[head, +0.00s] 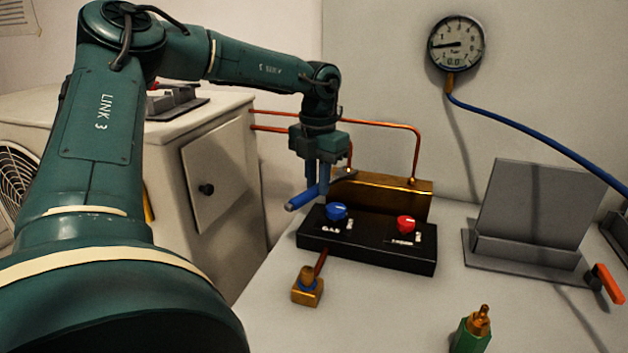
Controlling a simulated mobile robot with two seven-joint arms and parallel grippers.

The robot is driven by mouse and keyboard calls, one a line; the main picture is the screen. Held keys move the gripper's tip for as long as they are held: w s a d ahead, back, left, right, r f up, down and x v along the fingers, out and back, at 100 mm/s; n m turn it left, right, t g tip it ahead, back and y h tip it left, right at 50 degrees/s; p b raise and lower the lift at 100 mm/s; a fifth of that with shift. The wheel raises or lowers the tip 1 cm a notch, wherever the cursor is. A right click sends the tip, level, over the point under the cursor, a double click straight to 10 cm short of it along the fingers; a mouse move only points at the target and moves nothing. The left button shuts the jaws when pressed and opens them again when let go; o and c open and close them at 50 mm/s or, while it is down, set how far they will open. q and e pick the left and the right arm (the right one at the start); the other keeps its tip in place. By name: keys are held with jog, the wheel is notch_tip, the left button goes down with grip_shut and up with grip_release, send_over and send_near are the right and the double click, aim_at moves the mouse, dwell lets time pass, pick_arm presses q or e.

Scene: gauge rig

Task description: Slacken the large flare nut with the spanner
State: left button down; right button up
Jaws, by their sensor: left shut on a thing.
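My left gripper (318,186) points down above the back left of the black valve block, its blue fingers closed on the spanner. The spanner (301,199) has a blue handle sticking out to the left and a dark end reaching right toward the brass block (400,195). Two copper pipes (416,150) run from the cabinet to the brass block. The large flare nut cannot be made out; the gripper and spanner cover the left pipe's lower end. I cannot tell whether the spanner touches a nut. My right gripper is not in view.
The black valve block (370,252) carries a blue knob (336,212) and a red knob (406,224). In front are a brass fitting (307,288) and a green bottle (471,332). A grey stand (530,215) and orange-handled tool (607,285) are right. A gauge (456,44) hangs behind.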

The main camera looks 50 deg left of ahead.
pick_arm(q)
jog(key=shift+w+d+n+b, duration=0.15)
jog(key=shift+d+n+b, duration=0.2)
jog(key=shift+d+n, duration=0.35)
jog(key=shift+w+d+f+n+b, duration=0.1)
jog(key=shift+w+d+n+b, duration=0.1)
jog(key=shift+d+n+b, duration=0.35)
jog(key=shift+w+d+n+b, duration=0.2)
jog(key=shift+d+n, duration=0.4)
jog(key=shift+n, duration=0.15)
dwell(0.6)
jog(key=shift+w+d+n+b, duration=0.35)
jog(key=shift+d+n, duration=0.25)
jog(key=shift+n, duration=0.1)
dwell(0.5)
jog(key=shift+w+d+n, duration=0.7)
jog(key=shift+n, duration=0.3)
dwell(1.0)
jog(key=shift+s+a+m, duration=0.6)
jog(key=shift+a+m, duration=0.1)
jog(key=shift+m, duration=0.2)
dwell(0.4)
jog(key=shift+s+d, duration=0.1)
jog(key=shift+s+d+b, duration=0.6)
jog(key=shift+s+d, duration=0.1)
jog(key=shift+s, duration=0.25)
jog(key=shift+s+d+b, duration=0.6)
jog(key=shift+s+d, duration=0.1)
jog(key=shift+s, duration=0.25)
